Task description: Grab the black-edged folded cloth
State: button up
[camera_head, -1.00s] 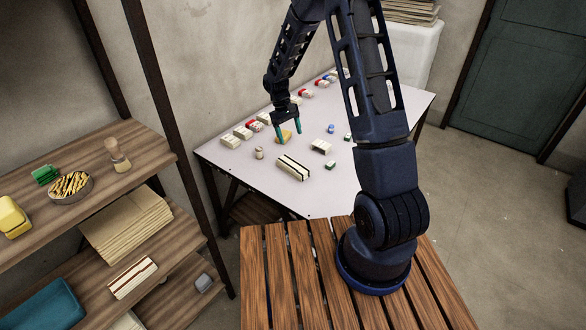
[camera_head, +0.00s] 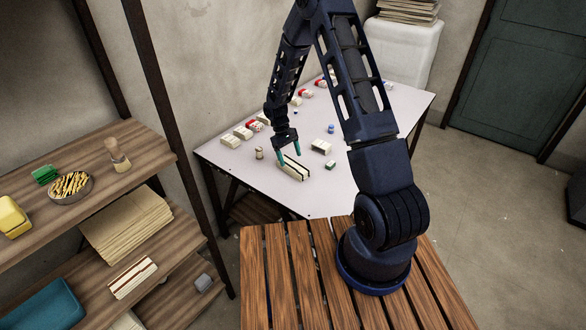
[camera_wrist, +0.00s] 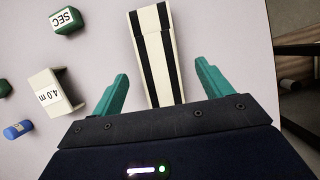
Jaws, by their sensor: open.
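The folded cloth (camera_head: 296,171) is a long cream bundle with black stripes, lying on the white table. In the wrist view, the cloth (camera_wrist: 153,35) runs lengthwise from the top edge down between my fingers. My gripper (camera_head: 290,156) is open over the far end of the cloth, its teal fingers on either side. In the wrist view, gaps show between both fingers (camera_wrist: 161,76) and the cloth's sides. The near part of the cloth in that view is hidden by the gripper body. I cannot tell the exact height of the fingertips.
Several small items line the table's far side. A wooden shelf (camera_head: 150,151) stands at left.

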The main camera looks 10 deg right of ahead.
aim_at(293, 164)
jog(key=shift+x, duration=2.4)
jog(key=shift+w+d, duration=0.1)
jog(key=c, duration=1.2)
jog(key=shift+o, duration=0.2)
jog(key=shift+r, duration=0.1)
